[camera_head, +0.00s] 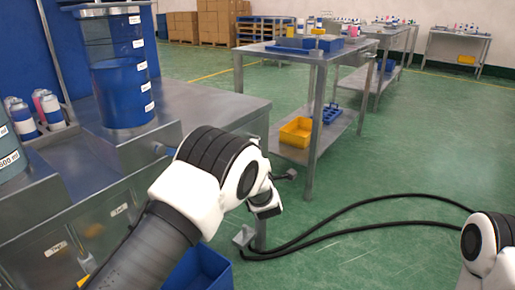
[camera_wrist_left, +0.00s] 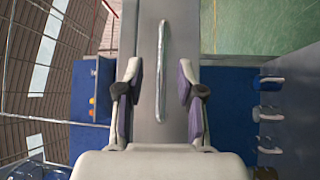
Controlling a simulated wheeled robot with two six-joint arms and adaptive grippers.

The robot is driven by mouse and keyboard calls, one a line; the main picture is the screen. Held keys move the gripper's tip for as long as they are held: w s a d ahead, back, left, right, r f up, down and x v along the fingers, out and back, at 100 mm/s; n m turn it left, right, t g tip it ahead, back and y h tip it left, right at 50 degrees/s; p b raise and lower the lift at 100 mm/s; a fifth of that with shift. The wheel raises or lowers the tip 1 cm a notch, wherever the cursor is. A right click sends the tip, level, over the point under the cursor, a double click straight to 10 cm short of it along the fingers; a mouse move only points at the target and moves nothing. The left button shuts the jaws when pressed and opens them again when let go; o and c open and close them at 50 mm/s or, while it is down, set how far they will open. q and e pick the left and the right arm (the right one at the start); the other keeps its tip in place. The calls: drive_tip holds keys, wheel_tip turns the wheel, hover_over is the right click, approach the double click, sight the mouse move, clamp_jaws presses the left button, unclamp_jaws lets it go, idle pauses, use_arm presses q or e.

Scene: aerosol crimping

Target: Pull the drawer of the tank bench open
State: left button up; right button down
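The grey metal tank bench (camera_head: 225,105) stands at the left of the head view, with a cylindrical blue tank (camera_head: 122,85) on it. In the left wrist view a long silver bar handle (camera_wrist_left: 163,70) is fixed to a plain grey metal front (camera_wrist_left: 148,50). My left gripper (camera_wrist_left: 161,100) is open, with one finger on either side of the handle and gaps to both. I cannot tell how deep the handle sits between them. In the head view my left arm covers part of the bench, and the gripper (camera_head: 265,205) is mostly hidden. My right gripper is outside the view.
A blue bin (camera_head: 200,270) sits low beside the bench under my left arm. Black cables (camera_head: 340,208) run across the green floor. Another metal table (camera_head: 300,52) with a yellow bin (camera_head: 296,131) stands behind. Floor to the right is mostly clear.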

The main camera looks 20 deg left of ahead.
use_arm(q)
drive_tip(key=x, duration=0.4)
drive_tip(key=shift+w+f+b, duration=0.15)
drive_tip(key=shift+b, duration=0.2)
clamp_jaws()
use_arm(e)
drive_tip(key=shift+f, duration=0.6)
